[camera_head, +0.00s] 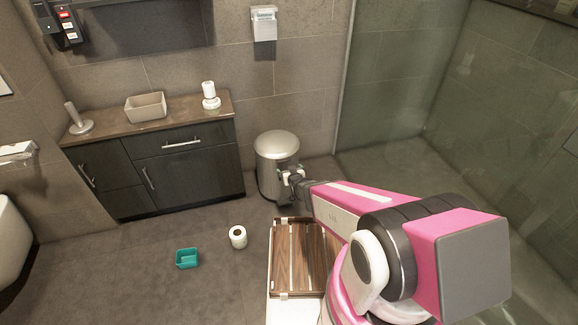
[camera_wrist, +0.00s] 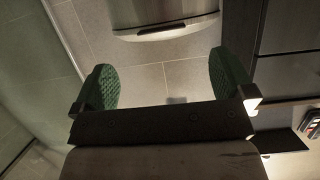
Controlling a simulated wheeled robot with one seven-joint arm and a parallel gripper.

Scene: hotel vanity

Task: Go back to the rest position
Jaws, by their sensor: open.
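My gripper (camera_head: 290,176) is in front of the metal pedal bin (camera_head: 277,160), which stands on the floor right of the vanity cabinet. In the wrist view, the two green finger pads of my gripper (camera_wrist: 164,85) are wide apart with nothing between them. The lower part of the bin (camera_wrist: 165,18) shows beyond the fingers, at the top of that view. In the head view my arm reaches from the lower right and hides part of the slatted wooden board.
The dark vanity (camera_head: 185,165) bears a beige basket (camera_head: 146,107), a white roll on a stand (camera_head: 210,96) and a grey holder (camera_head: 77,119). A teal box (camera_head: 188,258), a paper roll (camera_head: 238,237) and the slatted board (camera_head: 297,258) are on the floor side. Glass (camera_head: 390,80) stands right.

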